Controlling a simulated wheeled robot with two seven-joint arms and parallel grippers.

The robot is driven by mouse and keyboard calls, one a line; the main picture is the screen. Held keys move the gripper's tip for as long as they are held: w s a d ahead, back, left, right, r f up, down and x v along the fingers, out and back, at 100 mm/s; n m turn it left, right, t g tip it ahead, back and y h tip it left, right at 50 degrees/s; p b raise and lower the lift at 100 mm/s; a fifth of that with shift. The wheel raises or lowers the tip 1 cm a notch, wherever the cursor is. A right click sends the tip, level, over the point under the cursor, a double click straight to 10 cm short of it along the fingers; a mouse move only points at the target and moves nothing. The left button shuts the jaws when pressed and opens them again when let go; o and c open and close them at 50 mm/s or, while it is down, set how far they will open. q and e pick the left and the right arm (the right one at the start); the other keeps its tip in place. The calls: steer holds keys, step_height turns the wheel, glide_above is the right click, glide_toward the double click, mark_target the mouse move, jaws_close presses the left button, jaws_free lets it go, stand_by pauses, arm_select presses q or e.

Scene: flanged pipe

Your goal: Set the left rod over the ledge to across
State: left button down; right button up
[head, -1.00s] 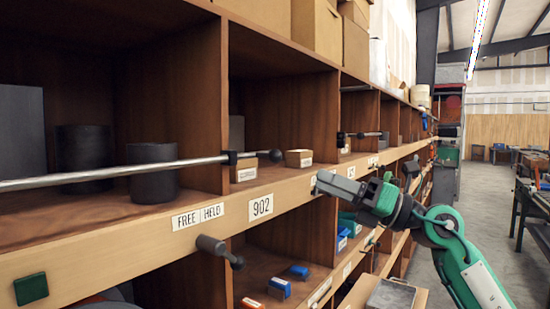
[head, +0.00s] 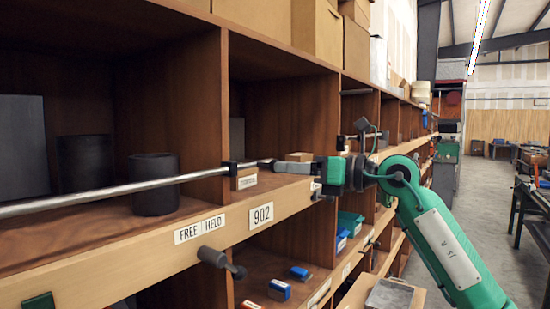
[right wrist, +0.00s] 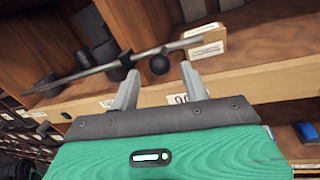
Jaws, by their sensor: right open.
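The left rod (head: 120,189) is a long bright metal bar running along the front of the left bay, above the ledge (head: 130,262). My right gripper (head: 276,165) is open at the knob end of the rod. In the right wrist view its two fingertips (right wrist: 161,72) stand either side of the knob, with gaps showing; I cannot tell how deep the knob sits between them. My left gripper is not in view.
A small cardboard box (head: 243,178) stands just behind the rod by the bracket. A dark cylinder (head: 154,184) stands behind the rod in the left bay. A grey knobbed lever (head: 212,257) sticks out below the "FREE | HELD" label (head: 199,229). The aisle at right is open.

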steer(key=shift+p+x, duration=0.6)
steer(key=shift+x, duration=1.55)
steer(key=shift+c, duration=0.4)
steer(key=shift+d, duration=0.1)
jaws_close()
